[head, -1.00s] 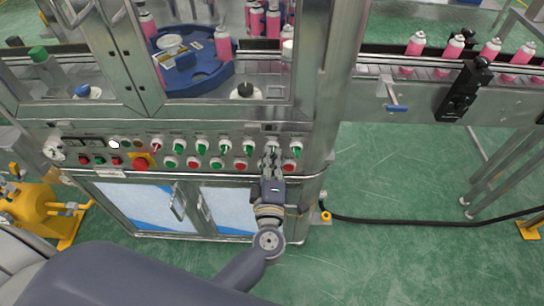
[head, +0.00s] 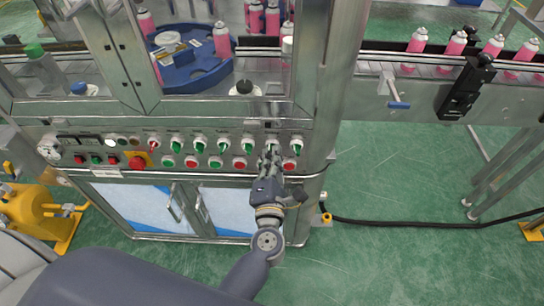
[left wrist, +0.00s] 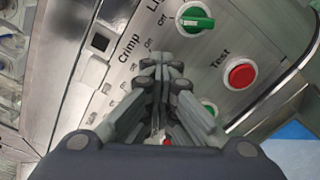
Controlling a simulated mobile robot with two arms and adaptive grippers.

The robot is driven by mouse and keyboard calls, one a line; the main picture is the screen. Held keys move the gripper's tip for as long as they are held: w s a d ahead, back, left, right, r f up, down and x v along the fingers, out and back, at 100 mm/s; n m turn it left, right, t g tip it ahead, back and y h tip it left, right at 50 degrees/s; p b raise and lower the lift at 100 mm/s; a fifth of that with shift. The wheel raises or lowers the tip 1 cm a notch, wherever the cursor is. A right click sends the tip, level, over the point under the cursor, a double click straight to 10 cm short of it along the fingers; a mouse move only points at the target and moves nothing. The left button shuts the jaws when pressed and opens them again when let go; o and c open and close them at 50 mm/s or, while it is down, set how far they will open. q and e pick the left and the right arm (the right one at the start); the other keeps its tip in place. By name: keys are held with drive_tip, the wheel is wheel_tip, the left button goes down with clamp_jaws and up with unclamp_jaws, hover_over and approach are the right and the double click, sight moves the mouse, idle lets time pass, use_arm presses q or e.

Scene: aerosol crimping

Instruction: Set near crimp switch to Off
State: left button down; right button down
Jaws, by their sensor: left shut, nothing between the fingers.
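A row of green-handled rotary switches (head: 224,146) runs along the panel in the head view. My left gripper (head: 270,153) is shut and empty in front of the second switch from the right. In the left wrist view, the closed fingertips (left wrist: 166,62) point at the panel beside the printed "Crimp" label. The crimp switch is mostly hidden behind the fingers, so I cannot tell its setting or whether I touch it. My right gripper is not in view.
Red button "Test" (left wrist: 240,74) is close right of the fingers. A red emergency stop (head: 137,162) is further left. Cabinet doors with a handle (head: 175,203) are below. A conveyor with pink cans (head: 456,44) is at right. Green floor is open at lower right.

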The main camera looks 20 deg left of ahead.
use_arm(q)
drive_tip(key=shift+r, duration=0.1)
idle(0.5)
drive_tip(key=c, duration=1.9)
unclamp_jaws()
drive_tip(key=shift+c, duration=0.2)
